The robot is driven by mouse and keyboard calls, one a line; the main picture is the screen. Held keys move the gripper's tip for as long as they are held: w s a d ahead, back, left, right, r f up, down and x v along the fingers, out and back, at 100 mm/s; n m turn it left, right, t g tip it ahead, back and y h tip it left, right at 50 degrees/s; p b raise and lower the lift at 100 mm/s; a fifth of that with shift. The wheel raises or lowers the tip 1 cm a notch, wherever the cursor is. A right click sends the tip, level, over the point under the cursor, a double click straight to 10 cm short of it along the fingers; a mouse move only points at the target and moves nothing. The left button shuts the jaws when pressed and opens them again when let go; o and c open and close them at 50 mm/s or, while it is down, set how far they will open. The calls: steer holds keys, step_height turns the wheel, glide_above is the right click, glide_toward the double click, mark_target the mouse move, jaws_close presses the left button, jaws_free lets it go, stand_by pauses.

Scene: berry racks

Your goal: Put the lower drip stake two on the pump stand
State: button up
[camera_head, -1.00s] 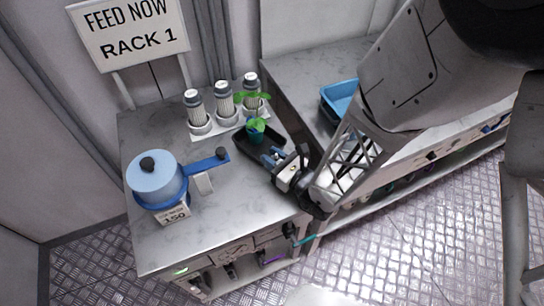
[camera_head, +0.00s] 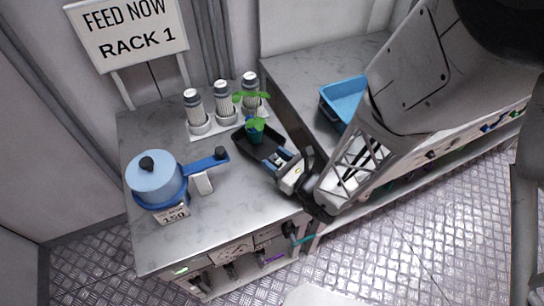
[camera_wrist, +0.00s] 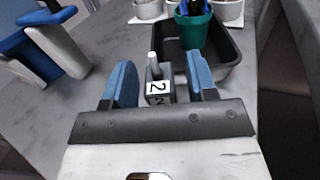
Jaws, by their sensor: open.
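My gripper (camera_head: 280,160) is open, with blue fingertips, low over the counter at the near end of a black tray. In the wrist view a small dark block marked 2 with a pale upright tip, seemingly drip stake two (camera_wrist: 158,88), shows between the spread fingers (camera_wrist: 163,78). I cannot tell if either finger touches it; the head view hides it. The blue pump (camera_head: 155,180) stands at the left of the counter, with a plate reading 150 below it. A white block, perhaps the pump stand (camera_head: 203,183), is under its handle; it also shows in the wrist view (camera_wrist: 60,48).
The black tray (camera_head: 241,143) has a green pot with a seedling (camera_head: 256,131) at its far side. A blue bin (camera_head: 343,92) is on the right counter. The front middle of the counter is clear.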

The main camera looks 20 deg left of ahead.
steer(key=shift+v, duration=5.15)
steer(key=shift+s+a+r+n+g, duration=0.1)
steer(key=shift+r+n+g, duration=0.2)
steer(key=shift+r, duration=0.15)
steer(key=s+d+r+n+g+h, duration=0.2)
steer(key=r+n+g, duration=0.3)
steer(key=r+n, duration=0.1)
steer(key=s+d+r+n+g+h, duration=0.1)
steer(key=s+d+r+n+g, duration=0.1)
steer(key=s+r+n+g, duration=0.25)
steer(key=d+r+n+t+h, duration=0.3)
steer(key=d+r+n+h, duration=0.2)
steer(key=d, duration=0.6)
steer(key=w+d+r+n+t+h, duration=0.1)
steer(key=d+r+n+t+h, duration=0.2)
steer(key=d+r+n+h, duration=0.3)
steer(key=d+r+h, duration=0.2)
steer(key=d+r, duration=0.2)
steer(key=shift+d+r+h, duration=0.2)
steer(key=shift+d+h, duration=0.2)
